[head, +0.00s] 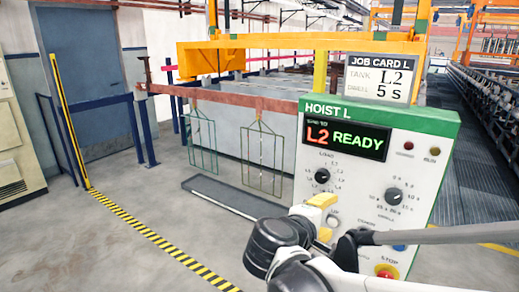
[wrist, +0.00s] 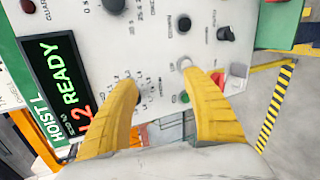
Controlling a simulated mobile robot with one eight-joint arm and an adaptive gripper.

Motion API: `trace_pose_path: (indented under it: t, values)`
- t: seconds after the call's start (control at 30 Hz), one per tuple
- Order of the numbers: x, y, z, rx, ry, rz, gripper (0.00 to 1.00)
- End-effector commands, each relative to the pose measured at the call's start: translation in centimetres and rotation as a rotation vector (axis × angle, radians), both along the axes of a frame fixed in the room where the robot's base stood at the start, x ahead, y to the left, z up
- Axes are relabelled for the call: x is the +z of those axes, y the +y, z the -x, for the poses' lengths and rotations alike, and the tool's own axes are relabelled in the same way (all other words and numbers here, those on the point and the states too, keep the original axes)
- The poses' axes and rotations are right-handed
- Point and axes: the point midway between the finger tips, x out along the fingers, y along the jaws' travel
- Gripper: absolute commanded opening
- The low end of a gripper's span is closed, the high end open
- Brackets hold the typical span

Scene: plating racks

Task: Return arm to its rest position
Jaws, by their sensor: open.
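My gripper (head: 321,217) is in front of the lower left of the hoist control box (head: 446,165), its yellow fingers spread apart with nothing held between them. I cannot tell whether a finger touches the panel. The display (head: 345,138) reads "L2 READY". A dark selector knob (head: 322,176) sits just above the gripper. My arm reaches in from the lower right.
A red stop button (head: 386,271) is low on the panel. A job card (head: 381,79) above reads tank L2, 5 s. Racks (head: 262,160) hang from a copper-coloured bar behind, left of the box. Open floor with a yellow-black stripe (head: 150,232) lies at left.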

Motion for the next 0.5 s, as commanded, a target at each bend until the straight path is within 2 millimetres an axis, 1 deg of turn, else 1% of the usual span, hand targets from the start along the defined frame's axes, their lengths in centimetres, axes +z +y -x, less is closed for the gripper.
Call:
trace_pose_path:
  t: [0.03, 0.07, 0.1, 0.17, 0.2, 0.3, 0.4, 0.5]
  values:
    - [-1.2, -2.2, 2.1, -0.046, 0.025, -0.126, 0.58]
    - [-2.1, -3.1, 3.3, -0.071, 0.036, -0.213, 0.58]
    - [-3.2, -3.9, 5.0, -0.107, 0.048, -0.331, 0.58]
    - [-4.7, -4.5, 7.5, -0.165, 0.056, -0.507, 0.58]
    - [-5.6, -4.6, 9.2, -0.204, 0.054, -0.624, 0.58]
    - [-7.2, -4.1, 12.7, -0.299, 0.035, -0.894, 0.58]
    - [-7.9, -3.0, 15.2, -0.378, 0.002, -1.114, 0.58]
    - [-8.2, -2.0, 16.5, -0.430, -0.027, -1.262, 0.58]
